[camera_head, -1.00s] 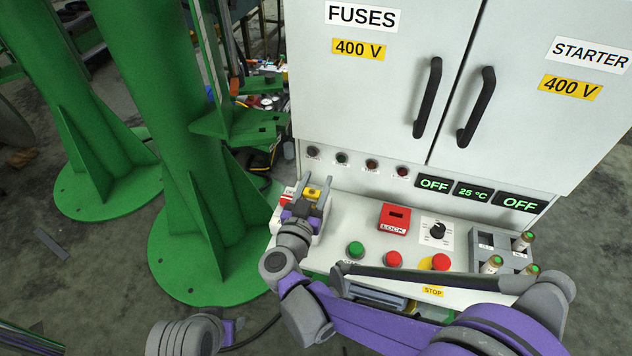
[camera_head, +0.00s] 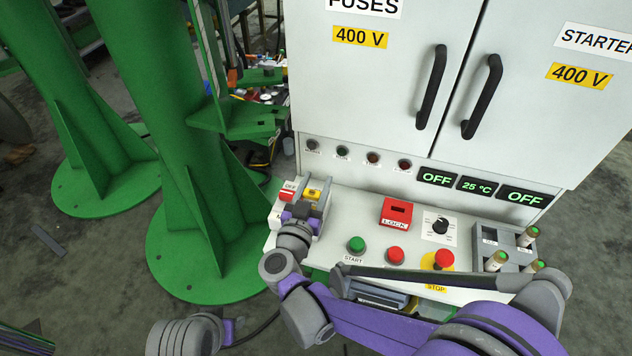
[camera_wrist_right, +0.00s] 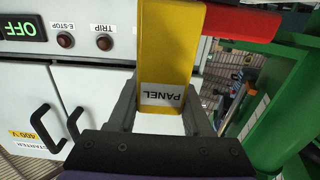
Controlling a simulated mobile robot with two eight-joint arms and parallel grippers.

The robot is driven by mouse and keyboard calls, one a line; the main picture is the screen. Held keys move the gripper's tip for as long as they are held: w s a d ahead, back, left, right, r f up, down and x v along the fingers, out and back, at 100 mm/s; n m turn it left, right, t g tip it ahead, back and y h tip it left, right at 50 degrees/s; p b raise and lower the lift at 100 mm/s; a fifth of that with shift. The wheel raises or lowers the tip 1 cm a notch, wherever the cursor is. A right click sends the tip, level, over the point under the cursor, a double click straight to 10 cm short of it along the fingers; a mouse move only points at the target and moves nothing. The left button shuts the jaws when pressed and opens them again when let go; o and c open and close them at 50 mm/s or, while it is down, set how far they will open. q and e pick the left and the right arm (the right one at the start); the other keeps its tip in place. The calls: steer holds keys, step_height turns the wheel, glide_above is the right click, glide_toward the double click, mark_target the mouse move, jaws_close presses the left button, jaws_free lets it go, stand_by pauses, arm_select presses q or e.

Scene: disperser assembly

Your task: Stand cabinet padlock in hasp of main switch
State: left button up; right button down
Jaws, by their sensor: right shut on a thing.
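The yellow padlock (camera_head: 312,194), labelled PANEL in the right wrist view (camera_wrist_right: 166,50), is between the fingers of my right gripper (camera_head: 308,205). That gripper (camera_wrist_right: 165,105) is shut on the padlock's body. The main switch (camera_head: 287,194), with a red part and an OFF label, sits at the left end of the console, just left of the padlock. A red bar (camera_wrist_right: 243,22) lies close beside the padlock in the wrist view. The padlock's shackle and the hasp cannot be made out, so I cannot tell whether they are engaged. My left gripper is not in view.
The console holds a red LOCK box (camera_head: 397,213), a green START button (camera_head: 356,244), a rotary knob (camera_head: 440,225) and a STOP button (camera_head: 443,259). The white cabinet (camera_head: 390,100) rises behind. A green column (camera_head: 165,150) stands close on the left.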

steer(key=shift+f+b, duration=0.45)
steer(key=shift+f, duration=0.25)
steer(key=shift+c, duration=1.2)
jaws_free()
steer(key=shift+s, duration=0.1)
steer(key=v, duration=1)
steer(key=shift+s+a+p, duration=0.15)
steer(key=shift+s+p, duration=0.2)
steer(key=shift+r, duration=0.1)
